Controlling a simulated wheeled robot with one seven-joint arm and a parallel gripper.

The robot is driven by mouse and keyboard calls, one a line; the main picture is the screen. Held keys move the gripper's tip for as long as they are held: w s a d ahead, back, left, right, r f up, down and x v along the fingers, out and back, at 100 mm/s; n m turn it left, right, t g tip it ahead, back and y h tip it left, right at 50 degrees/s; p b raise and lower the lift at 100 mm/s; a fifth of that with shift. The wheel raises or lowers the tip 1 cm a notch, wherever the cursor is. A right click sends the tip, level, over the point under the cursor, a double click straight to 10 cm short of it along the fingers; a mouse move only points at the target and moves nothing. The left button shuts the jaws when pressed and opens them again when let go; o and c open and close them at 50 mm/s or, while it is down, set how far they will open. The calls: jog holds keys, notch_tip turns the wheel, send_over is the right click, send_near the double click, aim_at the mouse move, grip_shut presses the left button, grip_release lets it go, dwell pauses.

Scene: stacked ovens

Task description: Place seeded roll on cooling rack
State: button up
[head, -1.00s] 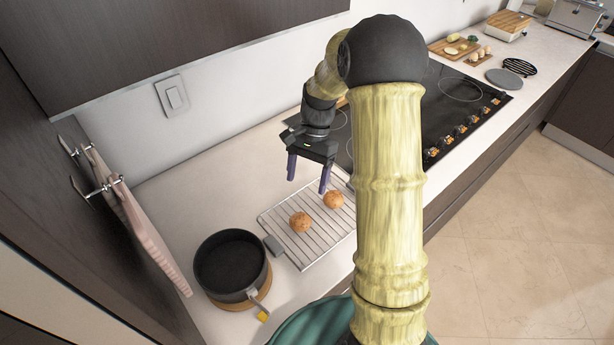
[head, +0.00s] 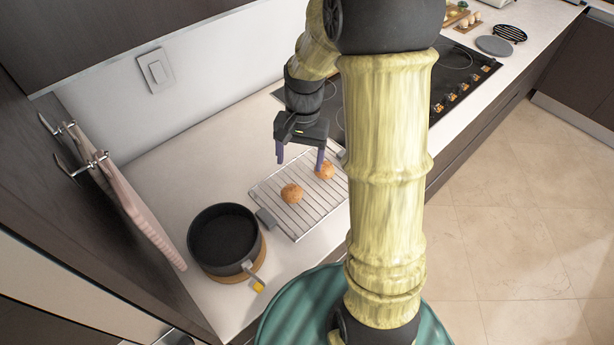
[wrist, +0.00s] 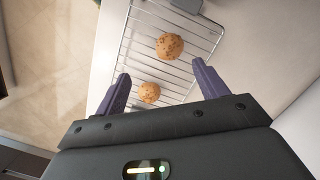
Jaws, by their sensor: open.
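Two round brown rolls sit on the wire cooling rack (head: 310,208) on the counter. One roll (head: 291,193) lies near the rack's middle; it also shows in the wrist view (wrist: 170,46). The other roll (head: 325,170) lies nearer the rack's far end, and in the wrist view (wrist: 149,92) it is closer to my fingers. Dark specks show on both rolls in the wrist view. My gripper (head: 300,163) is open and empty above the far end of the rack, its purple fingers pointing down. In the head view one finger is in front of or beside the far roll.
A black pot (head: 224,240) stands on a wooden trivet left of the rack. A black cooktop (head: 455,75) lies to the right, partly behind my arm. Pink towels (head: 135,205) hang on the left wall. The counter behind the rack is clear.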

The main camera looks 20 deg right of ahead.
jog(key=s+a+r+n+t+h, duration=0.1)
jog(key=s+n+t, duration=0.3)
jog(key=s+n, duration=0.2)
jog(key=s, duration=0.2)
jog(key=shift+s, duration=0.4)
jog(key=shift+r, duration=0.1)
dwell(0.7)
